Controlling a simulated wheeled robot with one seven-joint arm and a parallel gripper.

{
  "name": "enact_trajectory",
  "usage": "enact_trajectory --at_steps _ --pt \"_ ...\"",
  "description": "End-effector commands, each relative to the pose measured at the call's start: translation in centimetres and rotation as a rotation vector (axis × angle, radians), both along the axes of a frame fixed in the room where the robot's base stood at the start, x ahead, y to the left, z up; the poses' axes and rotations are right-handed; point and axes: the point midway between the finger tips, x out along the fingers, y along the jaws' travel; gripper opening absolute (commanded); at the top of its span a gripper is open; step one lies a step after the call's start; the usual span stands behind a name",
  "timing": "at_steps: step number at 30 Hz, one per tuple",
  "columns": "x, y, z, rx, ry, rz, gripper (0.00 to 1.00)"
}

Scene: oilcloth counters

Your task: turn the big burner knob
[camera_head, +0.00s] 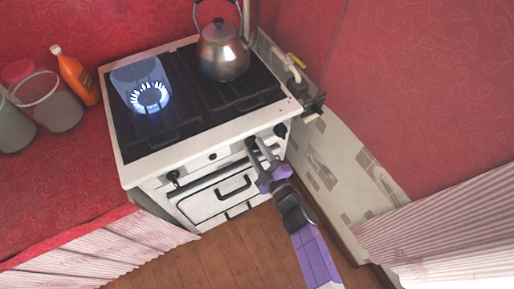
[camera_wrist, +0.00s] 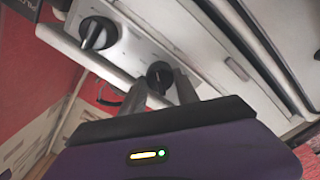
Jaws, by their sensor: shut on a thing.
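The white stove (camera_head: 155,172) has black knobs along its front panel. My gripper (camera_head: 264,152) reaches the right part of this panel. In the wrist view my gripper (camera_wrist: 160,94) has its two fingers shut on a round black knob (camera_wrist: 159,76), one on either side. Another black knob (camera_wrist: 98,33) is beside it, apart from the fingers; it shows at the panel's right end in the head view (camera_head: 280,130). A further knob (camera_head: 173,177) is at the panel's left. A blue flame (camera_head: 150,97) burns on the left side of the cooktop. Which burner the held knob serves cannot be told.
A metal kettle (camera_head: 222,50) stands at the cooktop's back right. An orange bottle (camera_head: 78,78) and containers (camera_head: 50,103) stand on the red counter (camera_head: 60,172) at left. Oven handles (camera_head: 234,187) are below the panel. A wall with a pipe (camera_head: 285,62) closes the right side.

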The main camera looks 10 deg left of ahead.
Motion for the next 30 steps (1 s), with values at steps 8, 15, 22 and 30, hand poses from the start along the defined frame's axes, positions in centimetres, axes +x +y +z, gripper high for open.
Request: enact_trajectory --at_steps 8,15,22,30 --pt "0.04 -0.13 -0.04 0.078 0.055 -0.002 0.00" --pt "0.03 -0.11 -0.12 0.098 0.068 -0.002 0.00" --pt "0.03 -0.11 -0.12 0.098 0.069 -0.002 0.00" --pt "0.01 -0.07 -0.09 0.097 0.067 -0.002 0.59"
